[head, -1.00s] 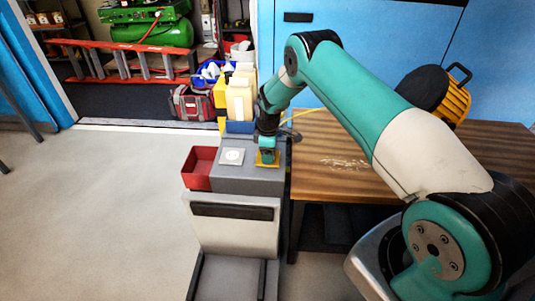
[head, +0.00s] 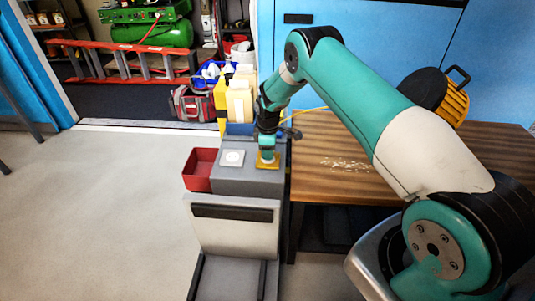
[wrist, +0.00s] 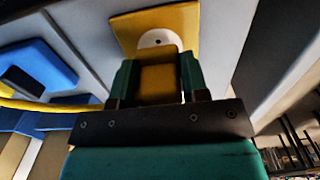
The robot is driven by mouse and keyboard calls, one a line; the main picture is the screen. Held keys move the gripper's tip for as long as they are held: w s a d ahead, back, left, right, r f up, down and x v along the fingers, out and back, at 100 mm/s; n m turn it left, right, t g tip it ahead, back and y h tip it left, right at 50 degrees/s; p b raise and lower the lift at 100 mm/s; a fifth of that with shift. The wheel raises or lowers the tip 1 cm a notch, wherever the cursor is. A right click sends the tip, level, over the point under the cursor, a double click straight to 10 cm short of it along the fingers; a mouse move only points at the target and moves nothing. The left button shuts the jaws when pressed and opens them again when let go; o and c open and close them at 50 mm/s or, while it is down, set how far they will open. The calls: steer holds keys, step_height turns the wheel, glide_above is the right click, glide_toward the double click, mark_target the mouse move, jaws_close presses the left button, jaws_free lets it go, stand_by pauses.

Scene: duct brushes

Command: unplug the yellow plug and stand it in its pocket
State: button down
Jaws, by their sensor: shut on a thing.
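The yellow plug (wrist: 158,82) sits between the fingers of my gripper (wrist: 158,88) in the wrist view. Beyond it is a yellow socket plate (wrist: 184,18) with a white round face (wrist: 157,38), where a dark hole shows. The plug looks a little off the face, but its pins are hidden. In the head view my gripper (head: 267,155) is just above the yellow plate (head: 268,165) on the grey cabinet top, and the plug is hard to make out. A yellow cable (wrist: 30,104) runs left in the wrist view. I cannot identify the plug's pocket.
A white socket plate (head: 232,158) lies left of the yellow one, with a red bin (head: 199,170) beyond it. Blue, yellow and cream blocks (head: 240,103) stand behind. A wooden bench (head: 400,150) with pale scraps is to the right. The floor at left is clear.

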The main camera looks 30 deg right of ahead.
steer(key=shift+r+p, duration=1.2)
steer(key=shift+r, duration=0.95)
steer(key=shift+r+p, duration=0.75)
steer(key=shift+r, duration=0.75)
